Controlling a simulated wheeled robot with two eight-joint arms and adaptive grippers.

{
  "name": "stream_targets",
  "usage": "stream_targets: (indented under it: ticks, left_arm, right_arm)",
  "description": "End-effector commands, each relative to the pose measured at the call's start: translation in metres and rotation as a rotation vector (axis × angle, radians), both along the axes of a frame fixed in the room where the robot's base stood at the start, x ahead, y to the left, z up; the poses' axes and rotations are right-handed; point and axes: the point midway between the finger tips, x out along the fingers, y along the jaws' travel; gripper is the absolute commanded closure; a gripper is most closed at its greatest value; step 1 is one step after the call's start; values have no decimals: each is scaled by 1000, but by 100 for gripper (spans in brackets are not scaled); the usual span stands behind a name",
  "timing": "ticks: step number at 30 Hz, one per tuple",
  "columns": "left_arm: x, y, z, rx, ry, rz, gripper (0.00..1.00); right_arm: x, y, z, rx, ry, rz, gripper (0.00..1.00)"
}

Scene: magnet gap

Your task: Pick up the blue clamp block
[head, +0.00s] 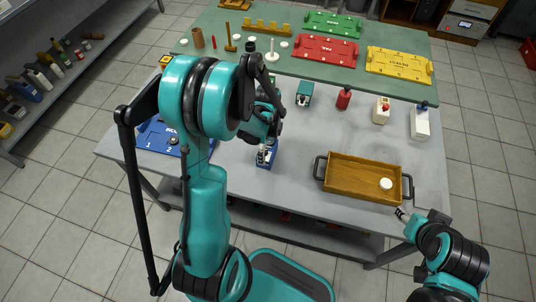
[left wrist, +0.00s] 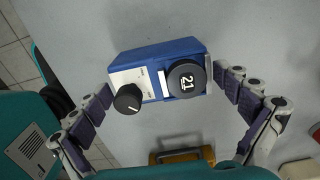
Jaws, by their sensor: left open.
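The blue clamp block (head: 272,158) stands on the grey table, under my left gripper (head: 266,146), which partly hides it. In the left wrist view the blue clamp block (left wrist: 180,52) has a white face plate, a black knob and a round black dial marked 21. My left gripper (left wrist: 163,84) is open there, with one finger at each side of the block. A gap shows at the left finger; the right finger is close to the block, and I cannot tell if it touches. My right gripper (head: 402,214) is by the table's front right edge; its jaw state is unclear.
A wooden tray (head: 345,190) with dark handles holds a white round piece (head: 386,184) to the right. A blue numbered board (head: 153,137) lies left, partly behind my arm. A teal block (head: 304,94), red bottle (head: 344,98) and white bottles (head: 420,122) stand farther back.

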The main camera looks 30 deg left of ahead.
Motion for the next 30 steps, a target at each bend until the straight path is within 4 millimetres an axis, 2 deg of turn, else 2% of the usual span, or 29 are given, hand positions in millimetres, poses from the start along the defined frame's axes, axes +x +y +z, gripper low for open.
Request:
stream_targets:
  ticks: [1,4,11,16,17,19,20,30]
  left_arm:
    - [0,0,-13,0,0,0,0]
    - [0,0,-25,0,0,0,0]
    - [0,0,-25,0,-1,1,0]
    - [0,0,-25,0,0,1,42]
    - [0,0,-25,0,0,1,46]
    - [0,0,-24,0,-1,1,46]
    - [0,0,-24,0,-1,1,51]
    - [0,0,-18,0,-1,1,51]
  right_arm:
    - [0,0,-9,0,0,0,57]
    - [0,0,-13,0,0,0,57]
    - [0,0,-12,0,0,0,57]
    - [0,0,-12,0,0,0,57]
    - [0,0,-12,0,0,0,57]
    - [0,0,-12,0,0,0,57]
    - [0,0,-12,0,0,0,57]
    - [0,0,-8,0,0,0,57]
